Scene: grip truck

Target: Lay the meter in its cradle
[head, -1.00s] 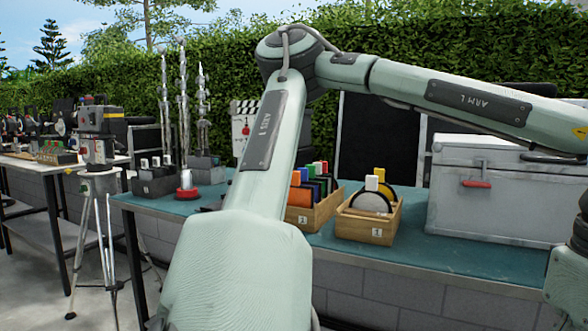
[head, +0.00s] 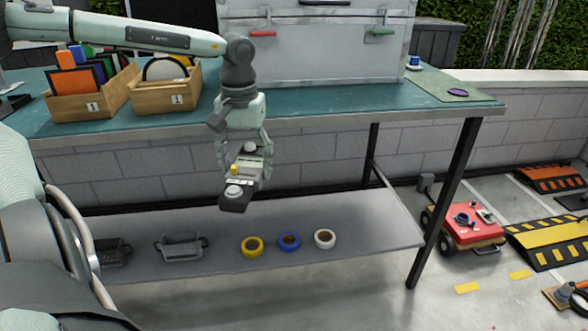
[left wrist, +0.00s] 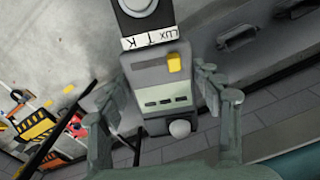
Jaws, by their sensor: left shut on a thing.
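The meter is a grey and dark boxy device with a yellow button, a pale round dome and a "LUX" label. My left gripper (head: 244,163) is shut on the meter (head: 238,188) and holds it in the air in front of the table's edge, above the lower shelf in the picture. In the left wrist view the meter (left wrist: 158,88) sits between the two fingers. Two dark grey open holders, one nearer (head: 182,246) and one farther left (head: 112,254), stand on the lower shelf; I cannot tell which is the cradle. My right gripper is not in view.
The lower shelf (head: 350,236) also bears yellow (head: 252,246), blue (head: 289,241) and white (head: 325,238) tape rolls. On the teal tabletop (head: 330,100) stand two wooden filter boxes (head: 95,105) and a big grey case (head: 300,55). A red cart (head: 468,226) is on the floor at right.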

